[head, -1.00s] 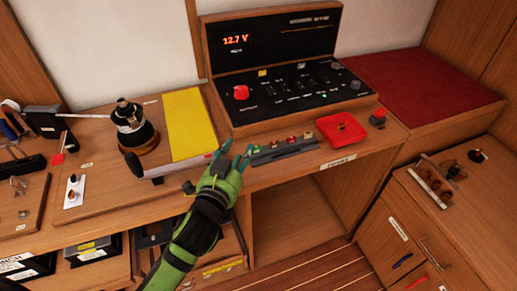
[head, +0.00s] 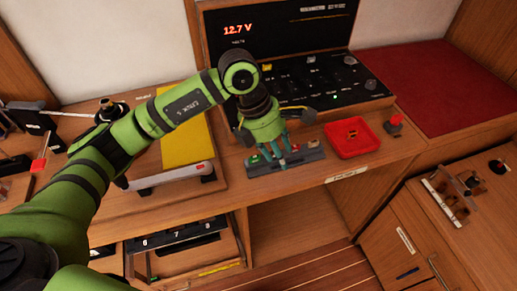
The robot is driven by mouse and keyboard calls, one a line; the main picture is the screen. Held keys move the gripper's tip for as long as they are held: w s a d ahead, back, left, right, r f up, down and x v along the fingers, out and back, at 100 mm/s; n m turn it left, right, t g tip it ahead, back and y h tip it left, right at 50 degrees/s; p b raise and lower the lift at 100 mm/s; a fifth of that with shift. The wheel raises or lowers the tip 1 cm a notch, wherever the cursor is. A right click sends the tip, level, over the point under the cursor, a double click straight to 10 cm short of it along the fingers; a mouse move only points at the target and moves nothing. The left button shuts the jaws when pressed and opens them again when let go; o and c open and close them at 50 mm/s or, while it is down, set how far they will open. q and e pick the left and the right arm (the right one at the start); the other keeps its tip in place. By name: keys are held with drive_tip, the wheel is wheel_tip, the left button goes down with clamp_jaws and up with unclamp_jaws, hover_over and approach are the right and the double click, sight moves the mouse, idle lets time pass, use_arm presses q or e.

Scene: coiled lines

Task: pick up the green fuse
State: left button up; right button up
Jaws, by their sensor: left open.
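The green fuse (head: 254,160) appears as a small green piece at the left end of a grey fuse rack (head: 290,166) on the wooden bench. Other small coloured fuses stand along the rack, partly hidden by my fingers. My left gripper (head: 278,153) points down over the left and middle part of the rack. Its teal fingers are apart, just right of the green piece. I cannot tell whether a fingertip touches a fuse. My right gripper is not in view.
A red tray (head: 366,147) with a small item in it sits right of the rack. A black control panel (head: 335,82) stands behind. A yellow sheet (head: 184,143) lies left. The bench's front edge is close below the rack, with an open compartment (head: 290,225) underneath.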

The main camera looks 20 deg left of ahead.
sight(254, 157)
use_arm(q)
drive_tip(key=w+a+y, duration=0.1)
drive_tip(key=a, duration=0.1)
drive_tip(key=a+y, duration=0.1)
drive_tip(key=a, duration=0.1)
drive_tip(key=w+a+y, duration=0.1)
drive_tip(key=shift+w+a+r, duration=0.25)
drive_tip(key=shift+w+a, duration=0.05)
drive_tip(key=shift+a, duration=0.1)
drive_tip(key=shift+a+f, duration=0.1)
drive_tip(key=shift+a, duration=0.25)
drive_tip(key=shift+s+f+p, duration=0.1)
drive_tip(key=shift+f+p, duration=0.6)
drive_tip(key=shift+f, duration=0.05)
drive_tip(key=f, duration=0.1)
drive_tip(key=f+p, duration=0.1)
drive_tip(key=f, duration=0.1)
drive_tip(key=f+p, duration=0.1)
drive_tip(key=shift+w+a+f, duration=0.2)
drive_tip(key=shift+w+f, duration=0.05)
drive_tip(key=shift+f, duration=0.05)
drive_tip(key=shift+d+f, duration=0.1)
drive_tip(key=shift+f, duration=0.2)
drive_tip(key=c, duration=0.8)
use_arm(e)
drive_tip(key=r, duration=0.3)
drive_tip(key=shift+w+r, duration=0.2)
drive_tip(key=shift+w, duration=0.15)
